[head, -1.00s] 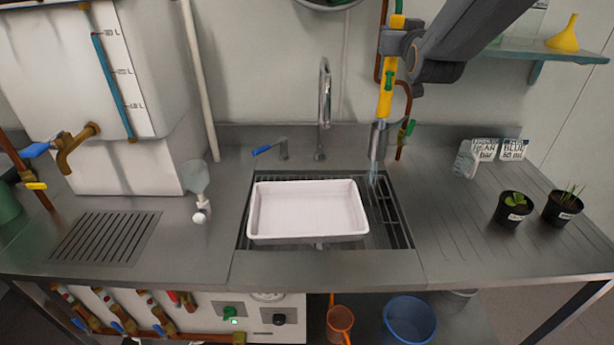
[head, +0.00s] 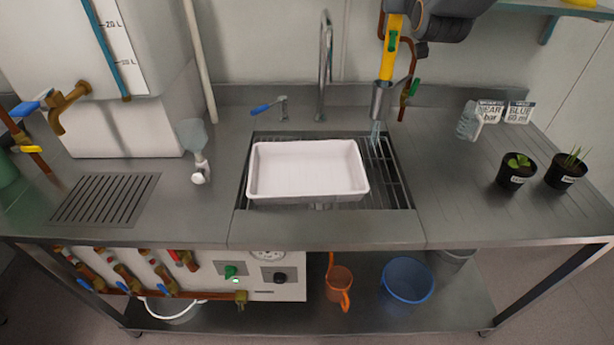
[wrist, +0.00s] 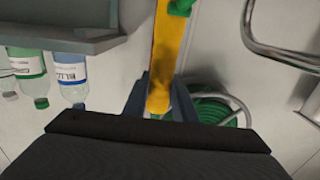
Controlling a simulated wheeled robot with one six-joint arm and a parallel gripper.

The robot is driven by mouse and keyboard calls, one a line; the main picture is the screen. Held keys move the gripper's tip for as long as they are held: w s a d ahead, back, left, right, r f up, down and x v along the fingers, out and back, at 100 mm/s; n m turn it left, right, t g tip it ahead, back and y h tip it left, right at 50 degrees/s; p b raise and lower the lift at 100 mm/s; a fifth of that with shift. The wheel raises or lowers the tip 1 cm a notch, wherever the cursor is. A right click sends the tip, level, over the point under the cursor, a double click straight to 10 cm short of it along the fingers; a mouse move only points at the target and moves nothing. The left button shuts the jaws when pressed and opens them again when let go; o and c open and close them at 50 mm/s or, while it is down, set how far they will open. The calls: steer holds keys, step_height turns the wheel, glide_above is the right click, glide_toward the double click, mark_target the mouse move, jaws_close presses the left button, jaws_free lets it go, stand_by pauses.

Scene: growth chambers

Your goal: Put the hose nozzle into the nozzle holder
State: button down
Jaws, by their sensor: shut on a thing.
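The hose nozzle (head: 389,62) is yellow with a green part. It stands nearly upright at the back right of the sink, its lower end in the mouth of a grey metal cylinder, which looks like the nozzle holder (head: 381,101). How deep it sits is hidden. Bluish streaks like water hang below the cylinder over the sink. My gripper (head: 396,8) is at the top edge of the head view, at the nozzle's upper part. In the wrist view, my gripper (wrist: 160,100) is shut on the yellow nozzle (wrist: 165,50).
A white tray (head: 254,180) rests over the sink grating. A tall tap (head: 325,70) stands left of the holder, and a copper pipe with a green valve (head: 404,97) close right. Two potted plants (head: 516,170) stand on the right counter. A green hose coil (wrist: 215,106) shows in the wrist view.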

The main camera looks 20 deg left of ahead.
mark_target(393, 36)
steer(key=shift+f+b, duration=0.85)
steer(key=shift+f, duration=0.15)
stand_by(0.9)
steer(key=shift+f+b, duration=0.3)
steer(key=shift+f, duration=0.05)
steer(key=shift+f+b, duration=3.15)
steer(key=shift+f, duration=0.8)
steer(key=c, duration=1.4)
jaws_free()
steer(key=shift+o, duration=0.2)
steer(key=shift+f, duration=0.1)
